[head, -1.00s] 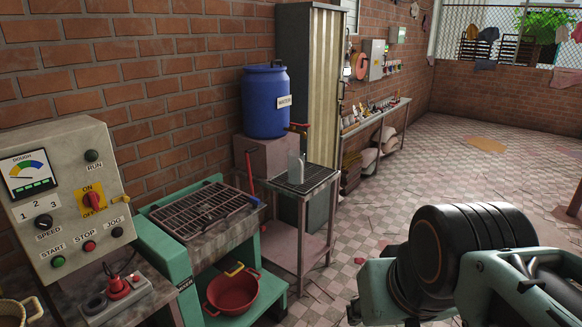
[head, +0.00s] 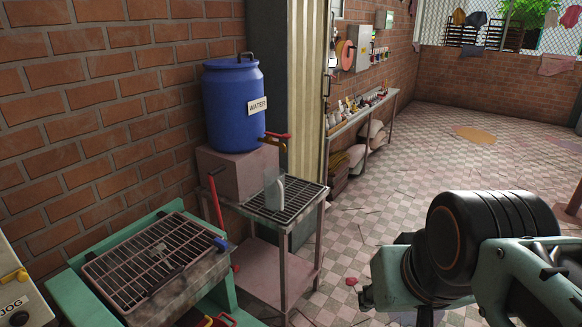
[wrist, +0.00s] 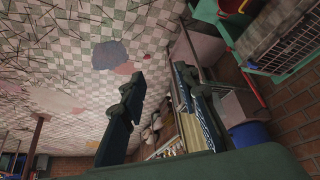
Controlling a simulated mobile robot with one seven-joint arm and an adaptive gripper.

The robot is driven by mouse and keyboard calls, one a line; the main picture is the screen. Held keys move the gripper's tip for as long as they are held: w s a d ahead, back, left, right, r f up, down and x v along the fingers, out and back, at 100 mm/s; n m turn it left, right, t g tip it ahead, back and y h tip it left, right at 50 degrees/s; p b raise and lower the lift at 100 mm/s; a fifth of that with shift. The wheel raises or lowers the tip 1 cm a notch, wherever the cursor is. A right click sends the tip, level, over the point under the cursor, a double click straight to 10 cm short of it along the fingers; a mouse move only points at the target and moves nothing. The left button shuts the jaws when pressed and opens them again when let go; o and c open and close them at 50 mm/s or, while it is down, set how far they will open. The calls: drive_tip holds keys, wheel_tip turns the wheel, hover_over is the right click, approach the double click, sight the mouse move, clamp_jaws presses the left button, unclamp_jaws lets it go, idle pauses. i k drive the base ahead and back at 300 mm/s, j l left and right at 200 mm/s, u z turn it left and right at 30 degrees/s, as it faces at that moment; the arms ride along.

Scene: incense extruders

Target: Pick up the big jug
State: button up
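A grey, partly see-through jug (head: 274,191) with a handle stands upright on the grated top of a small metal stand (head: 303,203) in the head view, below the tap of a blue water barrel (head: 233,105). I take it to be the big jug. My gripper (wrist: 158,84) is open and empty in the wrist view, with its two fingers well apart above the floor. The jug cannot be made out in the wrist view. In the head view my arm is at the lower right, apart from the stand, and its fingers are not visible.
A teal-framed bench with a wire rack (head: 160,258) stands at the lower left, beside the stand. The barrel rests on a block (head: 238,175) against the brick wall. A long shelf (head: 362,118) with small items runs behind.

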sight(276, 192)
drive_tip(key=i+z, duration=0.1)
drive_tip(key=i, duration=0.5)
drive_tip(key=i+j+z, duration=0.1)
drive_tip(key=i, duration=0.5)
